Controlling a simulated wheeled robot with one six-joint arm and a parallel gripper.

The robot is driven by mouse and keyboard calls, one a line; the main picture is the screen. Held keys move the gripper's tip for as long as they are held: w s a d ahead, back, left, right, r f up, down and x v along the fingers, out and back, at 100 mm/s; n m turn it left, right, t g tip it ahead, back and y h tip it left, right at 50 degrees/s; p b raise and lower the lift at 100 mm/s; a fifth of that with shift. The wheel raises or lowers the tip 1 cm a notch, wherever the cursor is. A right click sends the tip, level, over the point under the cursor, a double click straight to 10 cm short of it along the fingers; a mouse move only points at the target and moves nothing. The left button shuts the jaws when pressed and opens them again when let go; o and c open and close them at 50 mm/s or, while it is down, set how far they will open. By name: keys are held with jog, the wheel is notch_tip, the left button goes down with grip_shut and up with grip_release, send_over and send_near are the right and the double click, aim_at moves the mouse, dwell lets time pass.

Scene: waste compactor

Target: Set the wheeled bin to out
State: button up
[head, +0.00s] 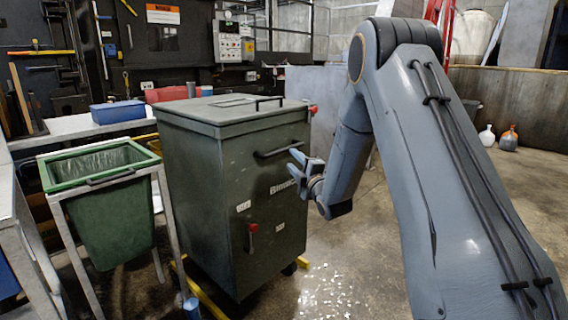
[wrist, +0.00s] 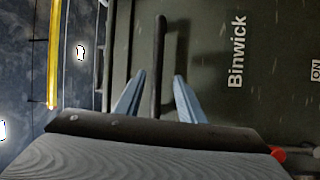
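The wheeled bin (head: 225,190) is a tall dark green box with a flat lid, a front bar handle (head: 283,149), and a red-handled latch low on its front. It stands upright on casters beside yellow floor rails. My gripper (head: 296,163) is in front of the bin near the front handle. In the wrist view the fingers (wrist: 160,95) are spread apart, with the dark handle bar (wrist: 160,60) showing between and beyond them. The fingers do not close on the bar. The lettering "Binwick" (wrist: 237,50) shows on the bin's face.
A green open bin (head: 115,215) with a liner hangs in a metal frame at left. A blue box (head: 118,111) sits on a bench behind. Yellow rails (head: 205,300) run on the floor under the bin. White bits (head: 335,290) litter the floor at the bin's right front.

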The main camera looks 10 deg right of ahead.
aim_at(286, 151)
jog(key=shift+n, duration=0.4)
jog(key=b+x, duration=0.1)
jog(key=x, duration=0.7)
jog(key=shift+a+r, duration=0.15)
jog(key=shift+r, duration=0.05)
grip_shut()
